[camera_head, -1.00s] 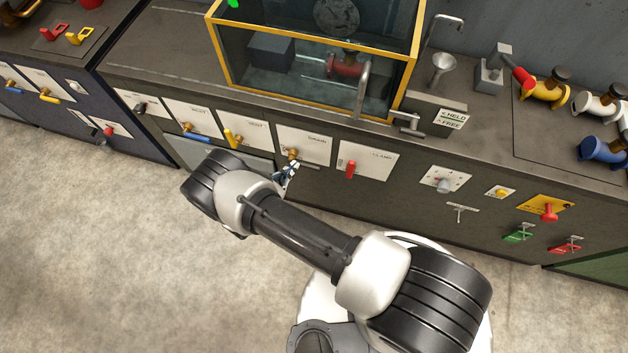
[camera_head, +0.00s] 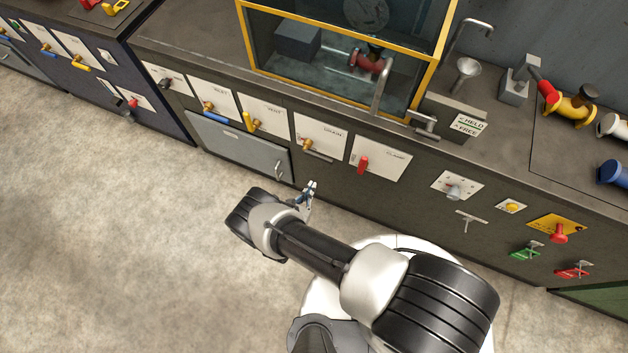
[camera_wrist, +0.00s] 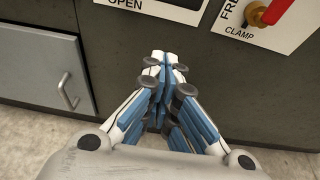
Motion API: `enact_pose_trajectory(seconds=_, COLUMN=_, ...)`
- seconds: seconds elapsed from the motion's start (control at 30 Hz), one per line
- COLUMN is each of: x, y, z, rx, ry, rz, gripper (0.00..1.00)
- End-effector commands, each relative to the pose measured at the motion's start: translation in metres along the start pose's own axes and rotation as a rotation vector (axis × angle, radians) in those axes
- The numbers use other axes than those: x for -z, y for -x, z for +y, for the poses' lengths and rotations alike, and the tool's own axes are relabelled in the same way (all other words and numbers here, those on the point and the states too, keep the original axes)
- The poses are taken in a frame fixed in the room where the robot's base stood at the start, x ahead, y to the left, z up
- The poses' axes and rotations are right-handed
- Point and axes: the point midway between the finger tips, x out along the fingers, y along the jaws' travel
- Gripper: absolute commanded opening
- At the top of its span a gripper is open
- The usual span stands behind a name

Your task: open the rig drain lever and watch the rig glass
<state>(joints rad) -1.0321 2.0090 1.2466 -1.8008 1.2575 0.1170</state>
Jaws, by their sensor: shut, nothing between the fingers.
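The drain lever (camera_head: 308,145) is on the white DRAIN plate (camera_head: 320,134) on the cabinet front. It has a brass hub and a grey handle lying roughly sideways, slanting down to the right. The rig glass (camera_head: 330,85) is the yellow-framed tank above, with a red flanged spool (camera_head: 366,62) inside; I cannot make out a liquid level. My gripper (camera_head: 312,184) is shut and empty, below and apart from the drain lever.
The red clamp lever (camera_head: 363,165) is just right of the drain plate. Yellow vent (camera_head: 249,122) and blue-handled inlet (camera_head: 209,107) levers are left. A grey door (camera_head: 240,148) is below them. A HELD/FREE sign (camera_head: 468,125) stands on the bench. Floor to the left is clear.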

Motion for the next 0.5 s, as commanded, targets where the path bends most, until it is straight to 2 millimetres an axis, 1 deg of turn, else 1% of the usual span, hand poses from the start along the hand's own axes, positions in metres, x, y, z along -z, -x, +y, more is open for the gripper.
enact_pose_trajectory(seconds=0.4, x=0.002, y=-0.087, z=-0.003, rx=0.007, ry=-0.005, rz=-0.001, gripper=0.00)
enact_pose_trajectory(seconds=0.43, x=0.002, y=-0.093, z=-0.003, rx=0.007, ry=-0.004, rz=-0.001, gripper=0.00)
enact_pose_trajectory(seconds=0.5, x=-0.015, y=-0.085, z=0.000, rx=0.001, ry=0.000, rz=-0.001, gripper=0.00)
